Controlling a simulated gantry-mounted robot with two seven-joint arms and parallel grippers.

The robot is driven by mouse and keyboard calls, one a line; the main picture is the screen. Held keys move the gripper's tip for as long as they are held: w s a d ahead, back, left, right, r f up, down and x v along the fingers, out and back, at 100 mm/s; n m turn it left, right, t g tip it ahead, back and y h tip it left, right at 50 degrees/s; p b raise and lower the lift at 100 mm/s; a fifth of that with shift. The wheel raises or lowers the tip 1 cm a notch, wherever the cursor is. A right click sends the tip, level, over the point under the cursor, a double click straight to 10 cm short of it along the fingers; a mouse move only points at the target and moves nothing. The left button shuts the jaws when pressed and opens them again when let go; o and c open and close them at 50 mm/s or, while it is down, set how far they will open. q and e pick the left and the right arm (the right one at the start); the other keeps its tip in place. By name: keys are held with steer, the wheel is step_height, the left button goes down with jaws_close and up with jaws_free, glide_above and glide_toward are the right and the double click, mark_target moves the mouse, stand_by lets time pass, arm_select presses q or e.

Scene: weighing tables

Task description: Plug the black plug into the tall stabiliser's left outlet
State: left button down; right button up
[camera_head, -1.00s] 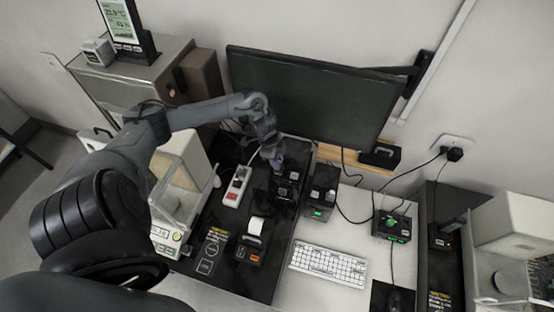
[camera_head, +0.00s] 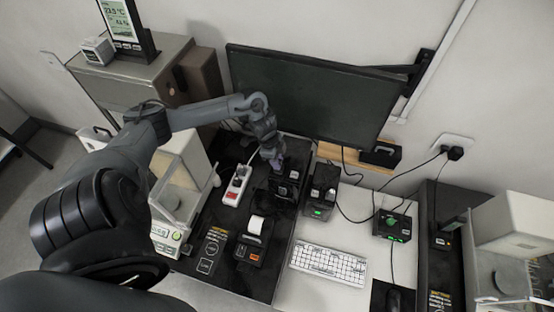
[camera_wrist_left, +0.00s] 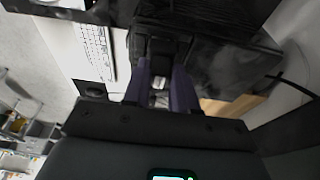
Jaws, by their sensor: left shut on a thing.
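My left gripper (camera_head: 277,165) reaches down from the upper left to the dark gear in front of the monitor. In the left wrist view its two purplish fingers (camera_wrist_left: 161,92) are shut on a small dark thing, which looks like the black plug (camera_wrist_left: 161,48). The plug is close against a larger black body, and I cannot tell whether it touches or sits in an outlet. A black unit (camera_head: 287,186) stands right under the gripper. A tall black box with a green display (camera_head: 322,190), probably a stabiliser, stands just right of it. The outlets are too small or hidden to tell. My right gripper is not in view.
A white power strip with red switches (camera_head: 237,186) lies left of the gripper. A small printer (camera_head: 254,240), a keyboard (camera_head: 328,263) and a low green-lit box (camera_head: 392,225) stand nearer or right. The monitor (camera_head: 310,95) blocks the back. Cables run along the right.

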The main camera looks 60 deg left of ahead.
arm_select(q)
steer(key=shift+f, duration=0.4)
steer(key=shift+c, duration=1.3)
jaws_free()
steer(key=shift+p+v, duration=1.25)
steer(key=shift+v, duration=0.1)
steer(key=p+v, duration=0.4)
steer(key=p, duration=0.1)
steer(key=shift+r, duration=0.4)
